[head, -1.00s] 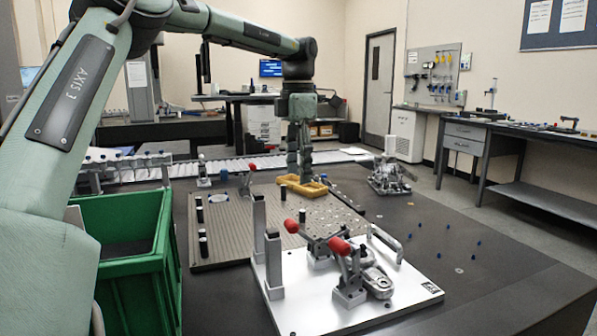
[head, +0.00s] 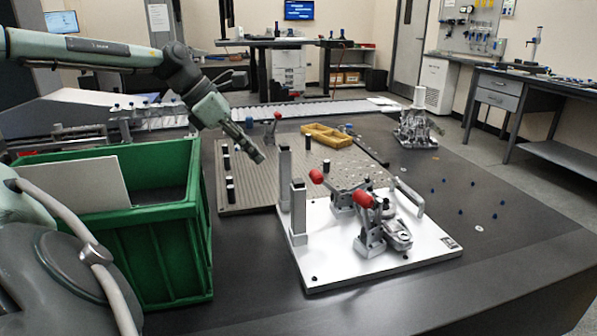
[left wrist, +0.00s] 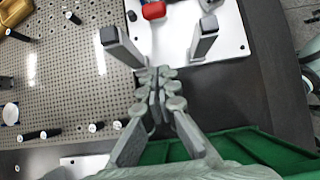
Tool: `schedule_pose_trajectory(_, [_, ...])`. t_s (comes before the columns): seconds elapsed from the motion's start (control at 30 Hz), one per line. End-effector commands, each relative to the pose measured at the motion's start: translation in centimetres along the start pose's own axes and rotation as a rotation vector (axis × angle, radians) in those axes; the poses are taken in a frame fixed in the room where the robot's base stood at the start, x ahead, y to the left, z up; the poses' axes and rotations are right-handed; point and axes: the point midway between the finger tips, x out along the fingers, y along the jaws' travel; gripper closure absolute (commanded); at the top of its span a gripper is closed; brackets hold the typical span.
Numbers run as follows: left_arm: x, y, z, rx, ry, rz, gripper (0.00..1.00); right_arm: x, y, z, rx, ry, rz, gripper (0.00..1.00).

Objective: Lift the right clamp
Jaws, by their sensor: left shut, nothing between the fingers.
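Two toggle clamps with red handles stand on a white fixture plate (head: 320,265). The right clamp (head: 371,235) is nearer the front of the plate, its red grip raised and tilted; a grey metal part lies beside it. The left clamp (head: 340,190) stands just behind. My left gripper (head: 258,157) is shut and empty, in the air to the left of the plate's two upright posts. In the left wrist view its closed fingers (left wrist: 158,78) point toward the gap between the posts, and a red grip (left wrist: 154,10) shows at the top edge. My right gripper is out of view.
Upright posts (head: 298,210) rise at the plate's left side. A green bin (head: 155,255) stands at left, a perforated plate (head: 245,195) with black pins behind, carrying a yellow tray (head: 327,135). Small blue pins dot the table at right. The table's front right is clear.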

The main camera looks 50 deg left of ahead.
Motion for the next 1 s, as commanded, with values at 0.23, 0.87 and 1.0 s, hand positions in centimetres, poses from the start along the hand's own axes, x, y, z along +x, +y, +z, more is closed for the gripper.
schedule_pose_trajectory(0.23, [2.6,-0.3,0.0,0.001,-0.007,-0.007,1.00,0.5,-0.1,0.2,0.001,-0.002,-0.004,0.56])
schedule_pose_trajectory(0.87, [10.9,-0.2,3.2,0.001,-0.005,-0.004,1.00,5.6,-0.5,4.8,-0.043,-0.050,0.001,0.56])
schedule_pose_trajectory(1.0, [11.1,-0.2,3.8,0.000,-0.006,-0.003,1.00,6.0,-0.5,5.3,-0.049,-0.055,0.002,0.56])
